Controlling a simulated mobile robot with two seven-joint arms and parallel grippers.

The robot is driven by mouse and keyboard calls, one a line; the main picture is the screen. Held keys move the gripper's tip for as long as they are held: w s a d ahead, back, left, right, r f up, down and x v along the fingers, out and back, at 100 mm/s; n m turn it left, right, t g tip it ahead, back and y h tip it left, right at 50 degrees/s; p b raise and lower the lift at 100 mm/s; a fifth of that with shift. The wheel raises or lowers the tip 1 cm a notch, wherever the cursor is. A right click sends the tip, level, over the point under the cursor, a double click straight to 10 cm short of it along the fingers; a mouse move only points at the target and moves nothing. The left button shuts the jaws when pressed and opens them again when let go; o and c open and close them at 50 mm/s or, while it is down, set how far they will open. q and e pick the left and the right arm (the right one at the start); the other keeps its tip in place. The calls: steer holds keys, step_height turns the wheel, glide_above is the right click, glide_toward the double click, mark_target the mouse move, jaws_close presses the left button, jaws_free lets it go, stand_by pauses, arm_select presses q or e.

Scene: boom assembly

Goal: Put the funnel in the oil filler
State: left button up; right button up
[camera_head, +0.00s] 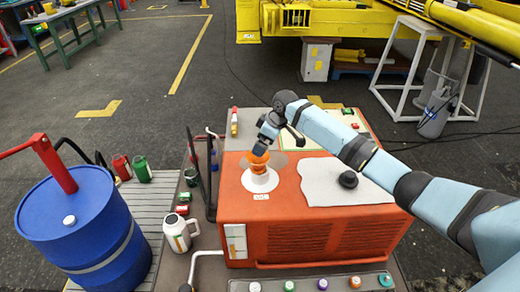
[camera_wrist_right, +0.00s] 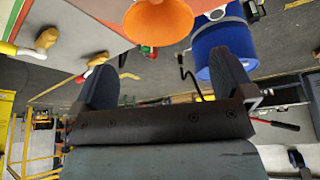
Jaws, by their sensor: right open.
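The orange funnel (camera_head: 259,168) stands at the white round oil filler (camera_head: 260,183) on top of the orange machine. The funnel appears upright over the filler; how deep its spout sits is hidden. My right gripper (camera_head: 263,146) is just above the funnel, with its arm coming in from the right. In the right wrist view the funnel (camera_wrist_right: 158,24) is at the top edge, beyond the fingertips. The right gripper (camera_wrist_right: 164,78) is open, with nothing between its fingers. My left gripper is not seen.
A black cap (camera_head: 348,180) lies on a white cloth (camera_head: 325,191) right of the filler. A blue drum (camera_head: 85,225) with a red pump stands at left. A white jug (camera_head: 178,235) and small cans stand between drum and machine. A dark upright frame (camera_head: 209,180) borders the machine's left side.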

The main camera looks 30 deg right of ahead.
steer(key=v, duration=0.7)
steer(key=s+a+f+m+t+y, duration=0.1)
steer(key=s+a+f, duration=0.6)
steer(key=f, duration=0.3)
steer(key=s+a+f+m+t, duration=0.1)
steer(key=s+a+f+t, duration=0.1)
steer(key=s+a+f, duration=0.65)
steer(key=s+a+f+m+t, duration=0.1)
steer(key=s+f+t, duration=0.1)
steer(key=s, duration=0.8)
steer(key=s+a+f+m+t, duration=0.2)
steer(key=s+f, duration=0.1)
steer(key=s, duration=0.7)
steer(key=shift+s+f+m+h, duration=0.2)
steer(key=shift+f+m+h, duration=0.1)
steer(key=shift+h, duration=0.1)
steer(key=shift+r, duration=0.1)
step_height(320, 180, up, 12)
steer(key=p, duration=1.3)
steer(key=shift+d+t, duration=0.3)
steer(key=shift+s, duration=0.1)
